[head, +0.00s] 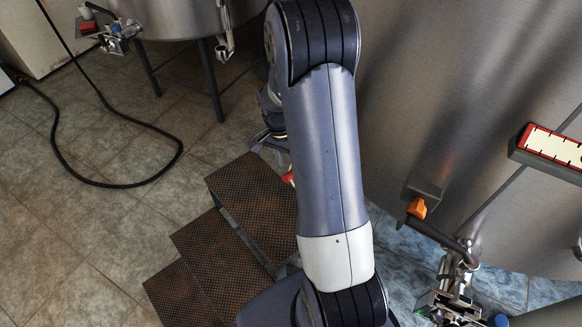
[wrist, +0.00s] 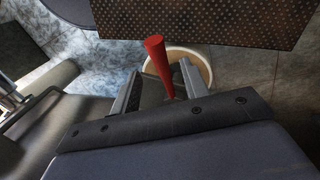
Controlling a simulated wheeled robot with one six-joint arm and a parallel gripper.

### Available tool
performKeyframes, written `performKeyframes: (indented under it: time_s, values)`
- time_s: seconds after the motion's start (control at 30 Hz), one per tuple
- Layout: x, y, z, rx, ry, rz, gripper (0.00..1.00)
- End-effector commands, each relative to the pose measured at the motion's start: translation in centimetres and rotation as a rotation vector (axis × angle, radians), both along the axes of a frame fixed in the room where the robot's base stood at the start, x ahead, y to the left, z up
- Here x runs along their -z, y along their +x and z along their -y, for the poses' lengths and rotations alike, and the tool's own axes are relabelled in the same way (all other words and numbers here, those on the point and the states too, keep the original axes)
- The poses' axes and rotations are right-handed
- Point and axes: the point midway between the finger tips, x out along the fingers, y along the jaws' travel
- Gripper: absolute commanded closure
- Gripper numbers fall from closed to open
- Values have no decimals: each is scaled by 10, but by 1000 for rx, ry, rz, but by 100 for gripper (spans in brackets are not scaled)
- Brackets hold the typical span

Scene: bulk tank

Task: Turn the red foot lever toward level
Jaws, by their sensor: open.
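The red foot lever (wrist: 158,62) stands out in the wrist view as a tapering red bar, its wide end up and its narrow end running down between my fingers. My gripper (wrist: 160,70) is open, with one finger on each side of the lever. I cannot tell whether either finger touches it. The lever's lower end and its mount are hidden by my gripper. In the head view a small bit of red (head: 288,177) shows at the edge of my arm, beside the steps; my arm hides most of that spot. My gripper (head: 268,138) is partly hidden there too.
Brown perforated steps (head: 250,200) stand beside my arm; a perforated plate (wrist: 215,18) also fills the wrist view's upper part. A pale round rim (wrist: 205,62) lies behind the lever. A large steel tank (head: 450,110) stands right. A black hose (head: 110,185) loops over the tiled floor.

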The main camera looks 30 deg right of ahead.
Motion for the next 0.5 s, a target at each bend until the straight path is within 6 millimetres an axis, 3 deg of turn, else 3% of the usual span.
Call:
performKeyframes:
  time_s: [0.03,0.2,0.5]
  values:
    - [-14,3,-1,-1,-2,5,57]
    - [-46,8,-4,1,0,4,57]
    - [-70,12,-6,0,0,0,57]
